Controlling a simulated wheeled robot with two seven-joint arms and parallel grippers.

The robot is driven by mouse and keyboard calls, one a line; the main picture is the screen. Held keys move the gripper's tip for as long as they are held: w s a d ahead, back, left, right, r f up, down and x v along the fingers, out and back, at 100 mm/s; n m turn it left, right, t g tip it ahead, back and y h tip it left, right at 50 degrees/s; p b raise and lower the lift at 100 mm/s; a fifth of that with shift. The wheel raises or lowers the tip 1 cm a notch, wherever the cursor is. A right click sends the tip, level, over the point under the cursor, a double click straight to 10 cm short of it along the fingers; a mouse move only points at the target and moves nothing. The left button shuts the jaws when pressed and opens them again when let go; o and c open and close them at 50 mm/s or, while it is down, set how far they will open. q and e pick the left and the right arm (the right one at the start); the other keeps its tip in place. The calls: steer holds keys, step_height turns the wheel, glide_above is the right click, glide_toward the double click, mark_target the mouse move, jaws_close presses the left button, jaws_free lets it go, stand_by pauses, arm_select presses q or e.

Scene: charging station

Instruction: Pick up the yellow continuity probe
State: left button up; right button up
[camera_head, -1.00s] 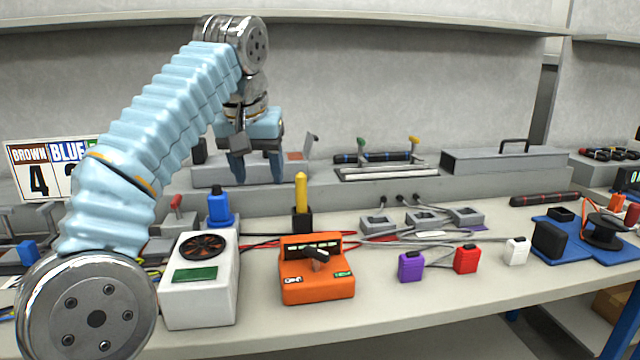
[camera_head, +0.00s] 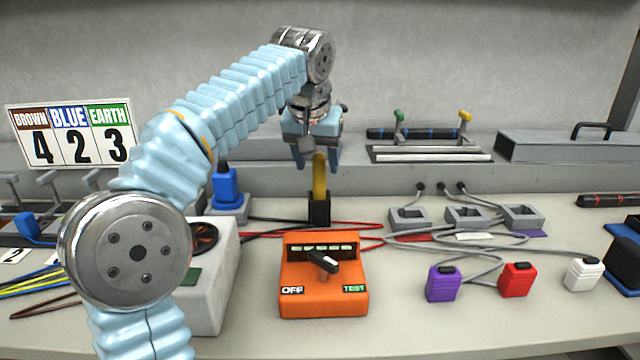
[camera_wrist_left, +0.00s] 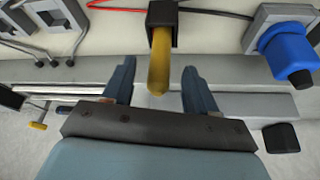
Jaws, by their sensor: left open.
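The yellow continuity probe (camera_head: 319,178) stands upright in a small black holder (camera_head: 319,208) behind the orange tester (camera_head: 323,275). My left gripper (camera_head: 317,165) is open, pointing down at the top of the probe. In the head view its fingers appear on either side of the probe's upper end. In the left wrist view the probe (camera_wrist_left: 159,62) points between the two open fingers (camera_wrist_left: 160,85), with a gap on each side; I see no contact. My right gripper is not in view.
A blue plug (camera_head: 226,187) in a grey socket stands left of the probe. Grey sockets (camera_head: 466,217) lie to the right, with purple (camera_head: 443,284), red (camera_head: 516,280) and white (camera_head: 583,274) blocks in front. Red and black leads cross the bench around the holder.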

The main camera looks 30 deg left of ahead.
mark_target(320, 173)
arm_select(q)
steer(key=shift+w+x, duration=0.15)
steer(key=shift+x, duration=1.2)
steer(key=shift+w+x, duration=0.2)
steer(key=shift+x, duration=1.15)
steer(key=shift+a+r, duration=0.1)
steer(key=shift+r, duration=0.05)
steer(key=c, duration=1)
steer(key=shift+c, duration=0.2)
steer(key=shift+r, duration=0.15)
step_height(320, 173, up, 10)
steer(key=shift+f, duration=0.15)
